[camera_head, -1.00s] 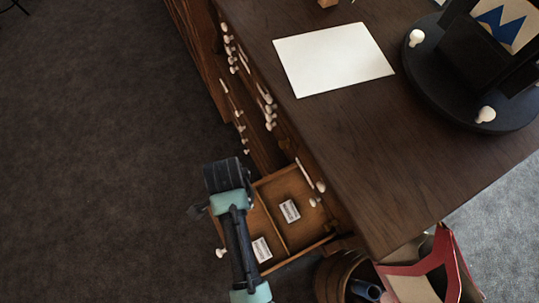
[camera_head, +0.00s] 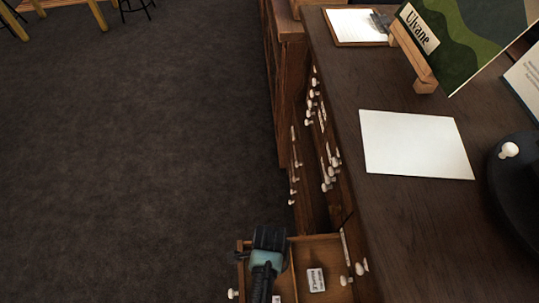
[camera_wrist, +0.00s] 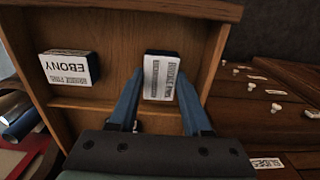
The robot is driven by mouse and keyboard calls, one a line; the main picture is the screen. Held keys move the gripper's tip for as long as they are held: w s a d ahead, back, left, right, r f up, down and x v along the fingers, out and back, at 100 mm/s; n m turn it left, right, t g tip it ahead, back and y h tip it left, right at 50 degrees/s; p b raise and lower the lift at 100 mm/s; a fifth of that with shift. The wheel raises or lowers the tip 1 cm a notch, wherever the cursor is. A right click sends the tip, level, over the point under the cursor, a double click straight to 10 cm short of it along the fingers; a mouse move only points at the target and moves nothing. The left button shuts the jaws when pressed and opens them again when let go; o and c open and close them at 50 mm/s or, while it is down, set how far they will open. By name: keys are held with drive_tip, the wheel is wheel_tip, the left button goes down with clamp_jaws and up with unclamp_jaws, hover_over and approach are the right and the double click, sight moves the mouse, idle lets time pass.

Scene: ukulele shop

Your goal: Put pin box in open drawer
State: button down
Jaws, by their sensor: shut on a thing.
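My gripper (camera_head: 268,244) is over the open wooden drawer (camera_head: 300,253). In the wrist view my gripper (camera_wrist: 160,98) has its blue fingers on both sides of a small dark box with a white printed label, the pin box (camera_wrist: 160,77). The pin box is held over the drawer's front compartment. I cannot tell whether it touches the floor. My gripper hides it in the head view. A similar box labelled EBONY (camera_wrist: 68,68) lies in the same compartment, left of it in the wrist view. Another labelled box (camera_head: 316,280) lies in the compartment nearer the cabinet.
The dark wooden counter (camera_head: 400,230) holds a blank white sheet (camera_head: 416,144), a clipboard (camera_head: 355,27) and a sign. Closed drawers with white knobs (camera_head: 328,172) line its side. A red object (camera_wrist: 20,165) stands beside the drawer.

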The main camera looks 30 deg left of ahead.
drive_tip(key=shift+f, duration=0.1)
drive_tip(key=shift+c, duration=1.7)
unclamp_jaws()
